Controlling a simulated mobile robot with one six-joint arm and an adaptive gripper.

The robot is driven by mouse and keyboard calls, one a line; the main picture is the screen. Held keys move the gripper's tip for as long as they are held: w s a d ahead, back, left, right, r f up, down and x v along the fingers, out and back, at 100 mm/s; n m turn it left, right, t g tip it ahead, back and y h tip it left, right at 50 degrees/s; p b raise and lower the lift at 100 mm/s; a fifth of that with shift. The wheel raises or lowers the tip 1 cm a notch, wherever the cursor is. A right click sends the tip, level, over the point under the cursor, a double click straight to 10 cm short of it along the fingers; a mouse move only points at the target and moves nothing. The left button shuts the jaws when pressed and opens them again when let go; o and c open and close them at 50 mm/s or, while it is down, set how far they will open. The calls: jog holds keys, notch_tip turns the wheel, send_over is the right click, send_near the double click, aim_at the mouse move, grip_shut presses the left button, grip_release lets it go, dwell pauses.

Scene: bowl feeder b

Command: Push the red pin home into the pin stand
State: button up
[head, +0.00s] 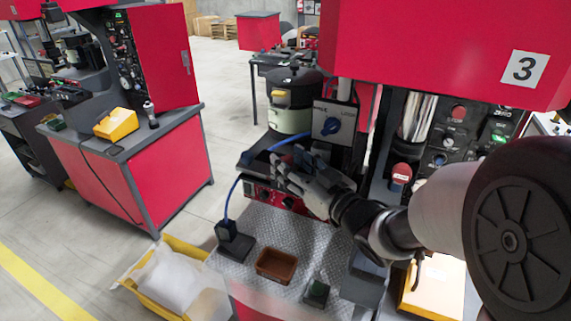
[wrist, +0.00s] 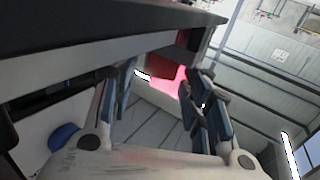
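My gripper (head: 281,172) is in front of the bowl feeder, above the back of the metal worktop (head: 245,219). In the wrist view its two fingers stand apart with an empty gap between them (wrist: 163,84); they are open. A bright pink-red patch shows beyond the fingers, too blurred to name. I cannot make out the red pin or the pin stand for sure in either view. A small dark block with a greenish top (head: 317,293) sits at the worktop's front; I cannot tell what it is.
A brown tray (head: 276,279) and a black block with a blue cable (head: 233,242) stand on the worktop. The bowl feeder (head: 289,120) and a control box with a blue knob (head: 334,119) rise behind. A yellow bin (head: 178,246) is on the floor at left.

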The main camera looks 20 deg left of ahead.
grip_shut()
notch_tip(320, 180, up, 10)
jog(key=p, duration=0.2)
jog(key=shift+p, duration=0.4)
dwell(0.4)
